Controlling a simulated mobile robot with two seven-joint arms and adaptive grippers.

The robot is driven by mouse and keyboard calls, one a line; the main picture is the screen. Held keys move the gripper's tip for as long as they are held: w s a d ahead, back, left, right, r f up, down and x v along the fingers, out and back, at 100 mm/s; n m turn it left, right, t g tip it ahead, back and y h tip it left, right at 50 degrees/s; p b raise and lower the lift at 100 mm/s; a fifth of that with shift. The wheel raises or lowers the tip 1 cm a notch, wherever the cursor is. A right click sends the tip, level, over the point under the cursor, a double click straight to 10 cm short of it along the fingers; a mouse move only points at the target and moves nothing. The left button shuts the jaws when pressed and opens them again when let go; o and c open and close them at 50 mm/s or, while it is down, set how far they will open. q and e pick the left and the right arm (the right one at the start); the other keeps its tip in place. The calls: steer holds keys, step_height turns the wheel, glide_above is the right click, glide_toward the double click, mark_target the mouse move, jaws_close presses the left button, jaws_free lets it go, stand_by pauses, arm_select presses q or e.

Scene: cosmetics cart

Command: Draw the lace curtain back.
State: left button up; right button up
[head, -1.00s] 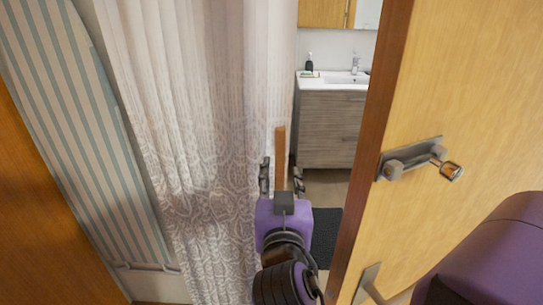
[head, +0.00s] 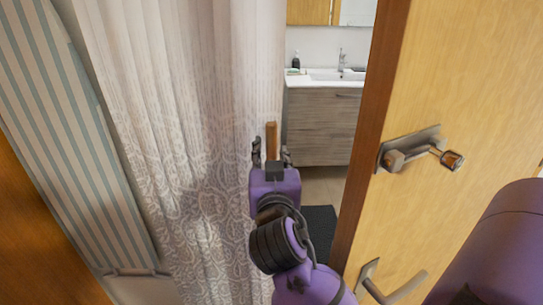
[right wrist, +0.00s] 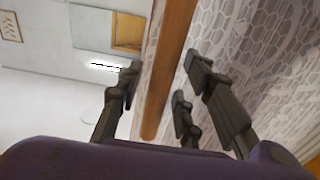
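The white lace curtain (head: 170,150) hangs in folds left of the doorway opening and fills the middle left of the head view. A wooden bar (head: 271,140) stands upright at the curtain's right edge; it also shows in the right wrist view (right wrist: 168,65). My right gripper (head: 271,158) is at the bar's lower part. In the right wrist view its dark fingers (right wrist: 160,92) are spread on either side of the bar, with gaps showing between fingers and bar. The lower end of the bar is hidden behind the gripper. My left gripper is not in view.
A wooden door (head: 450,90) with a lock plate and lever handle (head: 385,285) stands open close on the right. Beyond the opening are a washbasin cabinet (head: 322,125) and a dark mat (head: 320,225). A striped panel (head: 75,150) is at left.

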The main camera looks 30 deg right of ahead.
jaws_close()
steer(key=w+a, duration=0.1)
steer(key=a, duration=0.1)
steer(key=w+a, duration=0.1)
steer(key=shift+w+a, duration=0.15)
steer(key=shift+a, duration=0.25)
steer(key=shift+o, duration=1.1)
jaws_free()
